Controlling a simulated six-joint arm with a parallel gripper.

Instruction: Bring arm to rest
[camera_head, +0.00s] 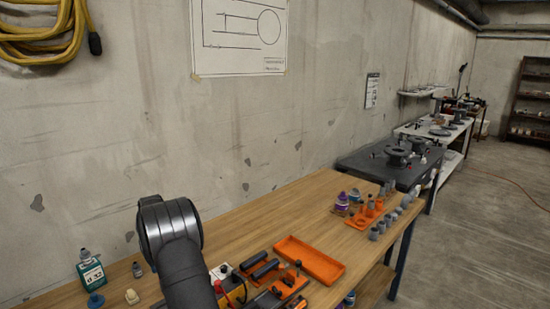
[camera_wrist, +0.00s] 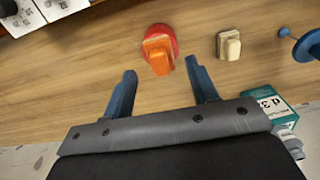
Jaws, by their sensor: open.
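My gripper (camera_wrist: 162,92) shows in the wrist view with its two blue fingers spread apart and nothing between them. It is above the wooden bench (camera_wrist: 75,78). An orange and red object (camera_wrist: 158,50) sits on the bench just beyond the gap between the fingertips, apart from them. In the head view my dark arm rises at the lower middle over the bench (camera_head: 235,225); the gripper itself does not show there.
A teal-labelled box (camera_head: 91,273), a blue piece (camera_head: 95,300) and a cream block (camera_head: 131,296) stand at the bench's left. An orange tray (camera_head: 310,260) and an orange rack (camera_head: 366,217) with grey fittings lie right of my arm. A concrete wall (camera_head: 130,120) is behind.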

